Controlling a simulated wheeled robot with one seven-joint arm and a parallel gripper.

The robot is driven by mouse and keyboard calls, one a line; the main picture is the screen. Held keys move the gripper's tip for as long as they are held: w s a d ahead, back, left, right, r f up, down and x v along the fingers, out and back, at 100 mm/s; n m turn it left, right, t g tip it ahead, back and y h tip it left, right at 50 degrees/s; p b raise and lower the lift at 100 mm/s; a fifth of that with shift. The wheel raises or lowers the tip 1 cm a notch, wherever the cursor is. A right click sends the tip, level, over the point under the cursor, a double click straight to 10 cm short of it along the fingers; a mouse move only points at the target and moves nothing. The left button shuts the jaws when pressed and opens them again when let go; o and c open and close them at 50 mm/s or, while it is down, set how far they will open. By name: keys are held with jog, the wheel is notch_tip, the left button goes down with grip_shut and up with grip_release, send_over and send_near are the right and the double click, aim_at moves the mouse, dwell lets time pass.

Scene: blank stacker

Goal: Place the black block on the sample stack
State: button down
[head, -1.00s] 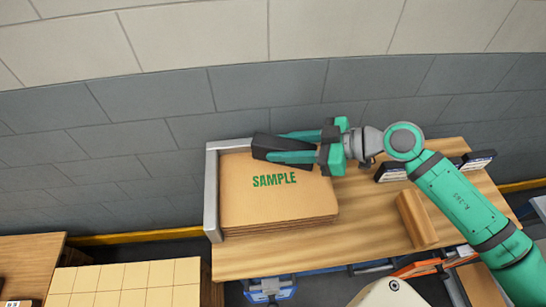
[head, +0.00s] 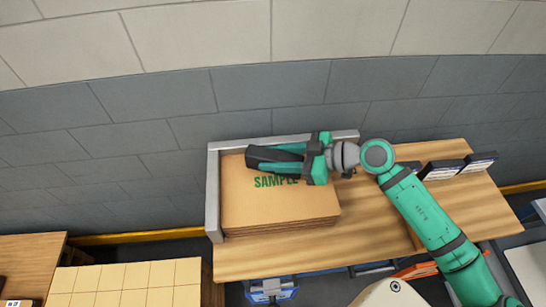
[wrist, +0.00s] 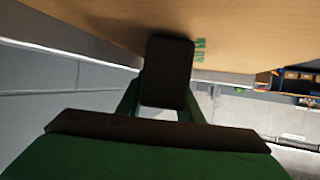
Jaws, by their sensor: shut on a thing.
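My gripper (head: 283,162) is shut on the black block (head: 262,158), which lies between the green fingers at the upper part of the cardboard stack. The sample stack (head: 250,209) is a pile of brown sheets with green "SAMPLE" lettering, partly covered by my gripper. In the wrist view the black block (wrist: 167,70) shows between the fingers, against the brown top of the stack (wrist: 225,45). I cannot tell whether the block touches the stack.
A grey metal corner fence (head: 213,195) borders the stack at its left and back. Black boxes with white labels (head: 444,169) stand on the wooden table (head: 370,235) to the right. A grey block wall rises behind. A pale yellow tiled surface (head: 130,280) lies at the lower left.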

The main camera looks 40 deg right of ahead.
jog(key=shift+s+d, duration=0.1)
jog(key=c, duration=1.3)
grip_release()
jog(key=shift+o, duration=0.2)
jog(key=shift+r, duration=0.1)
jog(key=v, duration=1.2)
jog(key=shift+s, duration=0.1)
